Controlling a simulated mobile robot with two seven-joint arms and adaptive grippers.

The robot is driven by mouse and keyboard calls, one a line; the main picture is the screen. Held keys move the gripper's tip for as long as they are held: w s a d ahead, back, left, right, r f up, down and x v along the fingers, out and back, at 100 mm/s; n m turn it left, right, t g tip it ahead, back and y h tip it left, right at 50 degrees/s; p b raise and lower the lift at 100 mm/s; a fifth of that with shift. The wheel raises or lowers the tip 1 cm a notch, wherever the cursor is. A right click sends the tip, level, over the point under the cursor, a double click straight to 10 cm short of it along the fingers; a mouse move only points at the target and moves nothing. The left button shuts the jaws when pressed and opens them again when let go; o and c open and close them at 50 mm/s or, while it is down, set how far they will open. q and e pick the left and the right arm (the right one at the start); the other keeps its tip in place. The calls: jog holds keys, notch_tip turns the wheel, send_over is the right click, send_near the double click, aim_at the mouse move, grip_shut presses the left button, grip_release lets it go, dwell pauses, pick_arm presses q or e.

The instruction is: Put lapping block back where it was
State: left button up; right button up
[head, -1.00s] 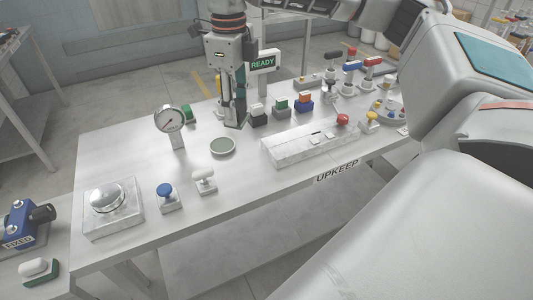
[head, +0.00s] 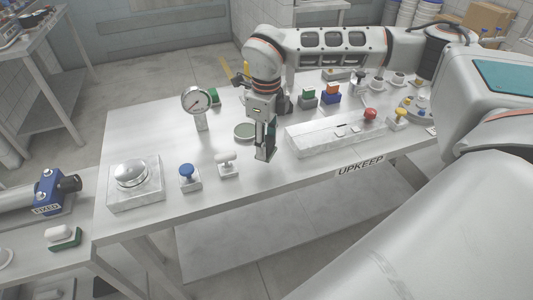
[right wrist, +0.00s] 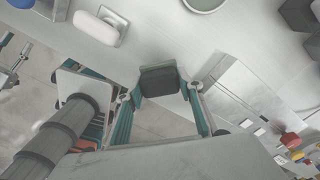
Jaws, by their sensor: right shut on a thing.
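My right gripper (head: 265,155) points down over the front part of the UPKEEP table (head: 150,232). In the right wrist view its teal-padded fingers (right wrist: 162,88) are closed on a small dark grey block (right wrist: 158,82), which looks like the lapping block. In the head view the block is mostly hidden by the fingers, and I cannot tell its height above the table. A round green disc (head: 245,131) lies just behind and left of the gripper. A white-knobbed stand (head: 227,164) is to its left. My left gripper is not in view.
A dial gauge (head: 196,102), a blue-knobbed stand (head: 188,177) and a marble block with a steel dome (head: 133,178) stand left. Bare tabletop lies at the left rear.

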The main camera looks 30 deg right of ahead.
aim_at(267, 141)
jog(key=shift+f, duration=2.05)
jog(key=shift+f, duration=0.15)
jog(key=o, duration=1.1)
notch_tip(267, 141, up, 12)
jog(key=shift+r, duration=0.15)
jog(key=shift+s, duration=0.1)
